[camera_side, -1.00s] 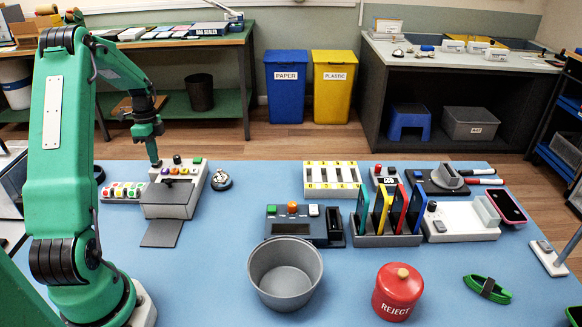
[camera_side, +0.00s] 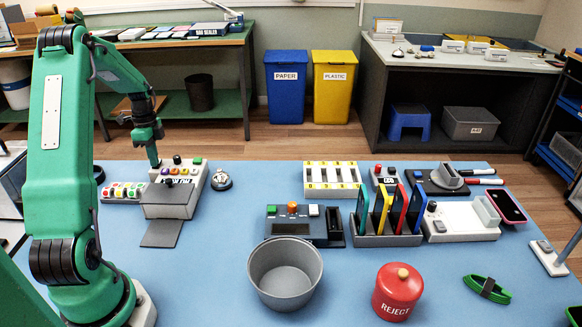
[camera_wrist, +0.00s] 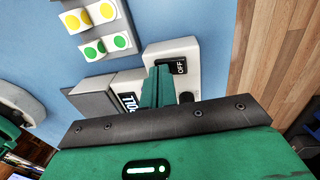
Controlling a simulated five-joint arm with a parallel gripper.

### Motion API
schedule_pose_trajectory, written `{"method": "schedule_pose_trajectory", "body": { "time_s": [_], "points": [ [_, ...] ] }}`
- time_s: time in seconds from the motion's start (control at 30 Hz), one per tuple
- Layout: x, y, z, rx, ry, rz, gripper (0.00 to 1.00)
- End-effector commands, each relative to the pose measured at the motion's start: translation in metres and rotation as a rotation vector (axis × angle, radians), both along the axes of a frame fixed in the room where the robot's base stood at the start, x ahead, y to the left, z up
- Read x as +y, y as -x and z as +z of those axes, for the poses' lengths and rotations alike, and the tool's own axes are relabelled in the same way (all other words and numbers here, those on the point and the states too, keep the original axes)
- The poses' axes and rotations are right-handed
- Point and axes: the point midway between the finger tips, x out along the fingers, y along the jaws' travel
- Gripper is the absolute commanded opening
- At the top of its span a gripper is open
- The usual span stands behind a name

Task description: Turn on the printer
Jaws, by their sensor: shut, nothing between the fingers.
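The printer appears to be the light grey unit (camera_side: 175,203) with coloured buttons and a flat dark tongue at its front, at the left of the blue table. In the wrist view its white body (camera_wrist: 160,50) carries a black switch marked OFF (camera_wrist: 180,67), a small display (camera_wrist: 128,102) and a dark knob (camera_wrist: 186,97). My gripper (camera_side: 156,165) is shut and empty, pointing down at the back left of the unit. In the wrist view its green fingers (camera_wrist: 160,75) cover part of the body beside the switch. Whether they touch it cannot be told.
A tray of coloured dot stickers (camera_side: 123,191) is close on the left, and a bell (camera_side: 221,180) on the right. A grey bin (camera_side: 285,290), a red REJECT pot (camera_side: 398,300) and a phone rack (camera_side: 385,238) stand farther right.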

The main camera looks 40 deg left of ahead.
Motion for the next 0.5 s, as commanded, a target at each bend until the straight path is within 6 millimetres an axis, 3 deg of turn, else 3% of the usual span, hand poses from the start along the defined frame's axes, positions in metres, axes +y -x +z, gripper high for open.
{"method": "schedule_pose_trajectory", "body": {
  "time_s": [0.03, 0.5],
  "points": [
    [-0.0064, 0.0079, -0.013, 0.023, 0.029, 0.005, 0.0],
    [0.002, 0.0008, -0.0111, 0.021, 0.026, 0.008, 0.0]
  ]
}}
